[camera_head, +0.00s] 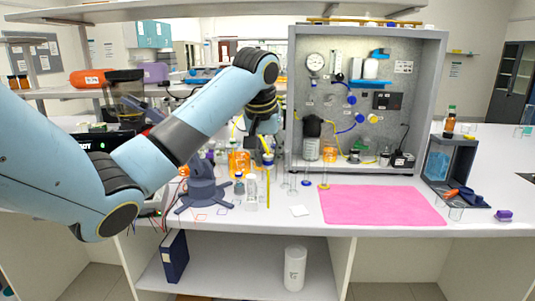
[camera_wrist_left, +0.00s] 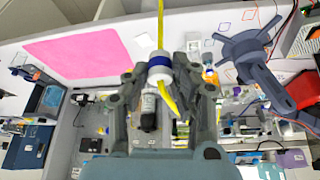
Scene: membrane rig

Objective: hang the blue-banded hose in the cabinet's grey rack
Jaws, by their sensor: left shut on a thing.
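The blue-banded hose (camera_wrist_left: 161,70) is a yellow tube with a white fitting and a blue band. My left gripper (camera_wrist_left: 161,82) is shut around the fitting, and the tube sticks out on both sides. In the head view my left gripper (camera_head: 264,143) is above the bench, left of the cabinet, and the yellow hose (camera_head: 268,185) hangs down from it. The grey cabinet (camera_head: 439,80) stands open at the back, with gauges, valves and bottles inside. I cannot make out its grey rack clearly. My right gripper is not in view.
A pink mat (camera_head: 380,205) lies in front of the cabinet. A dark tripod stand (camera_head: 203,188) and small glassware (camera_head: 251,192) stand near the hanging hose. A grey open box (camera_head: 466,165) is at the right. An orange-filled vessel (camera_head: 239,162) is behind the hose.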

